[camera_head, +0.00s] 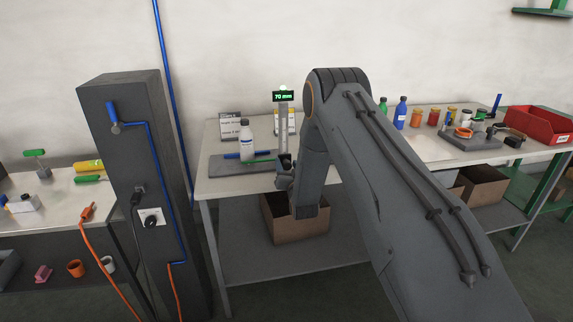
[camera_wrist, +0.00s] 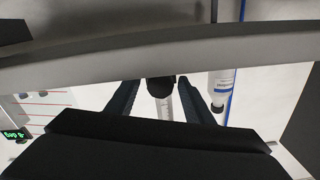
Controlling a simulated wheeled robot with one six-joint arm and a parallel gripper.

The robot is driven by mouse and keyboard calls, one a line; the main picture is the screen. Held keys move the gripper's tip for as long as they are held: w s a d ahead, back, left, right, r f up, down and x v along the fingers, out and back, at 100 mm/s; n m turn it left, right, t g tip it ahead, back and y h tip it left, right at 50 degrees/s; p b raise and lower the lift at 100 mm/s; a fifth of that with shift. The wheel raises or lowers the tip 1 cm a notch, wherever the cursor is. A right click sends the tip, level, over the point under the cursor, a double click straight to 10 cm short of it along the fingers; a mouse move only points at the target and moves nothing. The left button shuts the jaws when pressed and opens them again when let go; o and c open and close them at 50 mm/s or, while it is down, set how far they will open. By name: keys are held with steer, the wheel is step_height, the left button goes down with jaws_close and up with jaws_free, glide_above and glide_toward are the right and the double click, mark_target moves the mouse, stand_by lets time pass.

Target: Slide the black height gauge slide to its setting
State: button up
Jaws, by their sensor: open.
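The height gauge is a grey upright column (camera_head: 283,122) on a dark plate at the left end of the middle bench, with a green display reading 70 mm (camera_head: 284,96) at its top. Its black slide (camera_wrist: 160,87) shows in the wrist view on the scaled column, between the two fingertips in the picture. My gripper (camera_wrist: 158,90) is open, with a visible gap on each side of the slide. In the head view my gripper (camera_head: 286,178) is low beside the column, and my arm hides part of the gauge. Contact with the slide does not show.
A white bottle (camera_head: 246,140) stands just left of the gauge; it also shows in the wrist view (camera_wrist: 221,85). Blue and green pens lie by it. Small signs stand behind. A cardboard box (camera_head: 296,222) is under the bench. A dark pillar (camera_head: 135,180) stands left.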

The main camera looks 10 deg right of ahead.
steer(key=shift+w, duration=0.2)
jaws_close()
step_height(320, 180, up, 20)
steer(key=p, duration=0.4)
steer(key=shift+f, duration=0.25)
steer(key=shift+w, duration=0.1)
steer(key=shift+c, duration=0.2)
jaws_free()
steer(key=shift+r, duration=0.1)
steer(key=shift+o, duration=0.2)
steer(key=s+b, duration=0.2)
steer(key=s, duration=0.6)
